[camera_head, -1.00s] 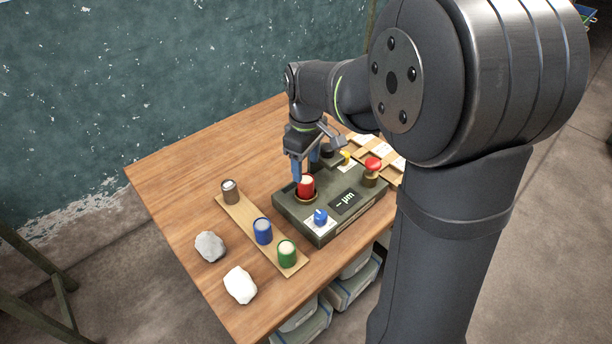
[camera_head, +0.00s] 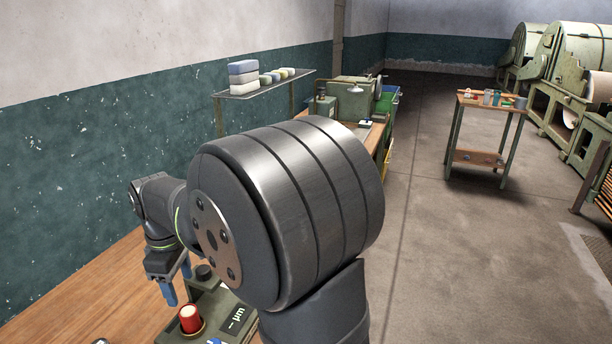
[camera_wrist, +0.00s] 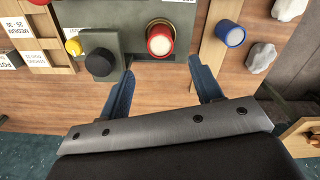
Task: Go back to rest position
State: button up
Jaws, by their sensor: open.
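My gripper (camera_wrist: 163,88) is open and empty in the wrist view, its two blue fingers apart above the wooden table (camera_wrist: 165,82). It also shows in the head view (camera_head: 178,282), at the left beside the measuring device. The red cylinder with a pale top (camera_wrist: 160,40) stands in a round seat on the green-grey device (camera_wrist: 130,18), just beyond the fingertips and apart from them. The same red cylinder (camera_head: 190,318) shows in the head view at the bottom. My arm hides part of the device there.
The wrist view shows a black knob (camera_wrist: 99,62), a yellow knob (camera_wrist: 74,46), a blue cylinder (camera_wrist: 230,33) on a wooden strip and a grey stone (camera_wrist: 261,56).

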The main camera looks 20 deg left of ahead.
aim_at(188, 311)
notch_tip(188, 311, down, 10)
jog(key=shift+f, duration=0.15)
jog(key=shift+r, duration=2.1)
